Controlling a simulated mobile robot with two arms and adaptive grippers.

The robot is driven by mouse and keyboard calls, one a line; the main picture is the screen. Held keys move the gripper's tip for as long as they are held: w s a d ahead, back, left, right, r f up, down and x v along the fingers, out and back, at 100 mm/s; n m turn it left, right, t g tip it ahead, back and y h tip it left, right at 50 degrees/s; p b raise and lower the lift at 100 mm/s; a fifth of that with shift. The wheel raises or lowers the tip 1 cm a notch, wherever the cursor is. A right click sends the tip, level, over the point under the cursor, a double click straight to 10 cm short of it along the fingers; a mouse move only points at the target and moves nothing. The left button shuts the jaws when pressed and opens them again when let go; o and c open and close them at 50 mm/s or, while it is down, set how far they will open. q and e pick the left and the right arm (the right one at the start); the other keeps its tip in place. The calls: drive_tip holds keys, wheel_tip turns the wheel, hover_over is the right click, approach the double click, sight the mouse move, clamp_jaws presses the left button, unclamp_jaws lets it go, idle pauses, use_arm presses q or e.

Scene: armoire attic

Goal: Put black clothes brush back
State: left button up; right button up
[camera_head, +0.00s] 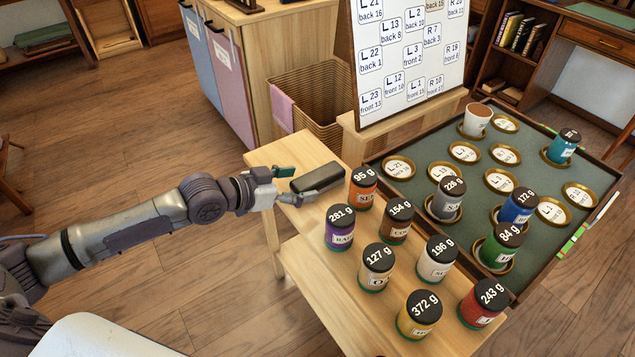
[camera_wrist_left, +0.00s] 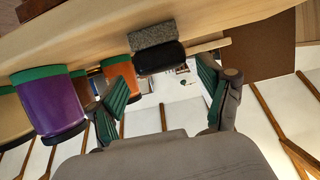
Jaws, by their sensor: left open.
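The black clothes brush (camera_head: 318,177) lies on the left end of the light wooden table (camera_head: 297,150), beside the labelled jars. In the left wrist view the brush (camera_wrist_left: 160,57) shows a black body and a grey, rough bristle side. My left gripper (camera_head: 287,185) is at the table's left edge, just left of the brush, with its green-padded fingers open. In the left wrist view the brush appears ahead between the open fingers (camera_wrist_left: 163,85), and no grip on it shows. My right gripper is out of view.
Several jars with weight labels crowd the table, the orange-banded jar (camera_head: 362,188) and purple jar (camera_head: 340,228) nearest the brush. A dark green tray (camera_head: 425,150) with round labelled places stands to the right. A label board (camera_head: 410,50) and wicker basket (camera_head: 310,95) are behind.

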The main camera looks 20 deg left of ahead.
sight(318, 179)
use_arm(q)
drive_tip(key=shift+a+b+x, duration=0.25)
drive_tip(key=shift+b+x, duration=0.45)
drive_tip(key=shift+x, duration=2.5)
drive_tip(key=shift+f, duration=0.1)
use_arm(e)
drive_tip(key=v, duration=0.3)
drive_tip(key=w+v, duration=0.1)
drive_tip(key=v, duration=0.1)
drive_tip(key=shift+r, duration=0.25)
use_arm(q)
drive_tip(key=c, duration=1.1)
drive_tip(key=shift+c, duration=0.9)
